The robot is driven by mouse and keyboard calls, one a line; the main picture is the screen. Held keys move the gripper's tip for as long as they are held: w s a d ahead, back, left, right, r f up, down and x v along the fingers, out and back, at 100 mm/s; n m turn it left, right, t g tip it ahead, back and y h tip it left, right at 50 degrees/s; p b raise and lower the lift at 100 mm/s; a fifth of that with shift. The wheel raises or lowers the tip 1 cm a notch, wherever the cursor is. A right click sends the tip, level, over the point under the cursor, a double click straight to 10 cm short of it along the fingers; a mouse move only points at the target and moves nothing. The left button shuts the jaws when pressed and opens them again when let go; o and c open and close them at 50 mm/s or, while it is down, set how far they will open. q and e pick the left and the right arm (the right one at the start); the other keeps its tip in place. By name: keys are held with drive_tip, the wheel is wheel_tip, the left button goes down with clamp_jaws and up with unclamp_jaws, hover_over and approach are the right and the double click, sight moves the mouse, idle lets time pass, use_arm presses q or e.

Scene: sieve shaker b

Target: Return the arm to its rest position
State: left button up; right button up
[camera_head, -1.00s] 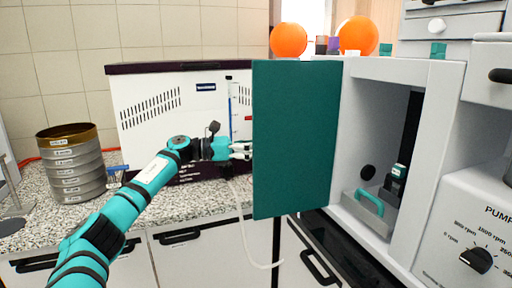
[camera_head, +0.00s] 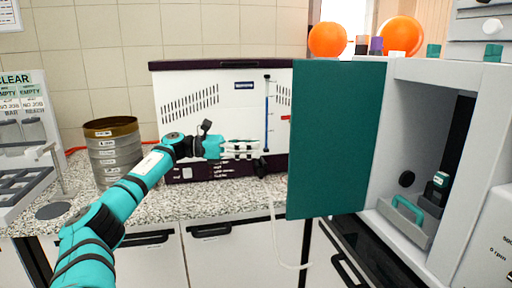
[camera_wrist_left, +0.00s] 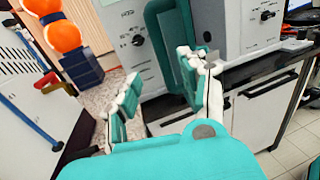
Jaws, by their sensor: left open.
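My left arm (camera_head: 110,215) comes in from the lower left of the head view. Its gripper (camera_head: 252,149) is in front of the white box with a dark lid and left of the green door panel. In the left wrist view the gripper (camera_wrist_left: 160,95) has its two fingers spread apart with nothing between them. The green door (camera_head: 338,138) stands open from the grey cabinet (camera_head: 425,85). In the wrist view the door and cabinet show beyond the fingers. My right gripper is not in either view.
The white box (camera_head: 195,130) stands on the speckled counter (camera_head: 200,200) behind the arm. A sieve stack (camera_head: 112,155) stands to the left. A grey tray with a teal handle (camera_head: 408,212) sits inside the cabinet.

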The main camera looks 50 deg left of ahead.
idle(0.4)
